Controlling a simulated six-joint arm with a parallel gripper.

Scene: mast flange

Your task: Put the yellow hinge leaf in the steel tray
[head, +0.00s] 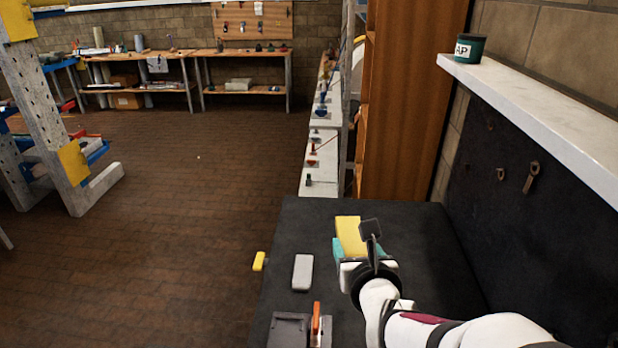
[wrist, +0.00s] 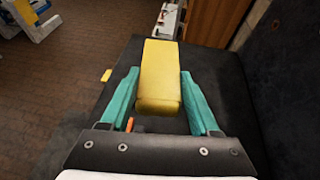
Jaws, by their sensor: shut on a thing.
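The yellow hinge leaf (head: 348,236) is a long, plain yellow block. My gripper (head: 350,250) is shut on it, with a teal finger on each side. In the wrist view the yellow leaf (wrist: 161,75) points away from the palm between the fingertips of my gripper (wrist: 160,88). It is over the dark bench top; its height above the bench is hard to judge. A grey, box-like piece (head: 288,331) at the bottom of the head view may be the steel tray. It is cut off by the frame edge, and its inside is not clear.
A light grey block (head: 302,272) lies on the dark bench (head: 300,225) left of my gripper. An orange upright piece (head: 316,318) stands beside the grey box. A small yellow piece (head: 259,261) sits at the bench's left edge. A dark wall panel (head: 520,200) bounds the right.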

